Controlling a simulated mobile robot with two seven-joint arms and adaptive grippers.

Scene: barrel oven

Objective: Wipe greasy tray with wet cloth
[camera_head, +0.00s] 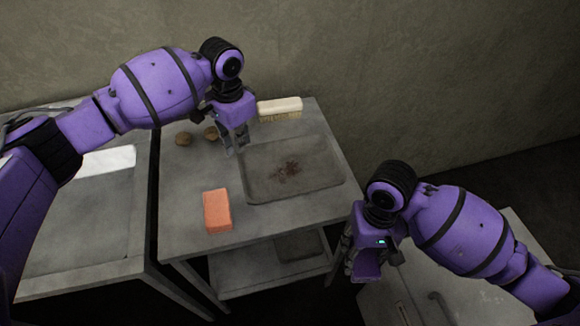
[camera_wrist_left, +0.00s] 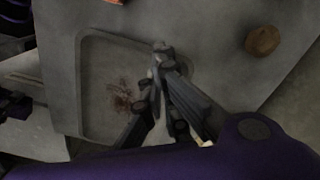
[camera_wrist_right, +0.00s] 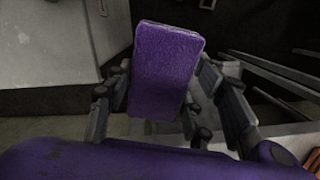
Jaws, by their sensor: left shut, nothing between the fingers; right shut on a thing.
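A grey tray (camera_head: 320,155) with a reddish-brown stain (camera_head: 287,171) lies on the metal table. The tray (camera_wrist_left: 90,65) and its stain (camera_wrist_left: 122,97) also show in the left wrist view. My left gripper (camera_head: 235,148) is shut and empty above the tray's upper left edge; its closed fingertips show in the left wrist view (camera_wrist_left: 162,48). My right gripper (camera_head: 360,268) is off the table's right side, low and away from the tray. It is shut on a purple fuzzy pad (camera_wrist_right: 166,62), which sits between its fingers. I cannot tell if the pad is wet.
An orange sponge (camera_head: 217,210) lies left of the tray. A brush (camera_head: 279,108) lies behind it, and two small brown round things (camera_head: 183,138) lie at the back left. A sink unit (camera_head: 85,225) stands left, and a pale cabinet (camera_head: 440,290) lower right. A lower shelf (camera_head: 240,270) runs underneath.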

